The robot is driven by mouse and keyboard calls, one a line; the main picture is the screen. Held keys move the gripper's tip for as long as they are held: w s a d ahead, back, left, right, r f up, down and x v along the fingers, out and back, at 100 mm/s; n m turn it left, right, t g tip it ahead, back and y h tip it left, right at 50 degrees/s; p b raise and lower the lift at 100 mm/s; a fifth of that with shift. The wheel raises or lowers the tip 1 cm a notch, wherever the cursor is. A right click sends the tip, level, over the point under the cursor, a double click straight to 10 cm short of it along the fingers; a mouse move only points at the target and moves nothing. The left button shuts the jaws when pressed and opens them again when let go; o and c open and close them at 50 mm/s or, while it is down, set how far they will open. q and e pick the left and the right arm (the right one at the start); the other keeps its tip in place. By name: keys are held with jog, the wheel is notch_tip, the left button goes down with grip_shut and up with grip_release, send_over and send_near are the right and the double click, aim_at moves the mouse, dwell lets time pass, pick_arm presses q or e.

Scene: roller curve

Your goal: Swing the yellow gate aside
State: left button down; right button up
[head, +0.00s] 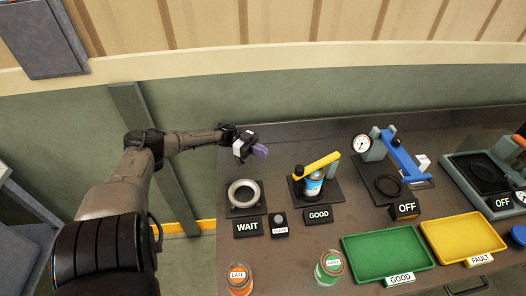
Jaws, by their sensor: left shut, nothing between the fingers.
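The yellow gate (317,165) is a bar on a grey-green post at the middle of the bench. It reaches left from the post and passes across the top of a blue-labelled can (313,184) on a dark base plate. My left gripper (259,151) is shut and empty, with purplish fingertips. It is over the back left of the bench, left of the gate's free end and apart from it. My right gripper is not in view.
A metal ring (243,193) stands by the WAIT sign left of the gate. A gauge and blue lever (400,155) stand to the right. Green (388,275) and yellow trays (428,247) lie in front, with cans labelled LATE (238,279) and another (330,267).

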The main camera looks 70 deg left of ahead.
pick_arm(q)
jog(key=p+x, duration=0.1)
jog(key=x, duration=1)
jog(key=shift+a, duration=0.1)
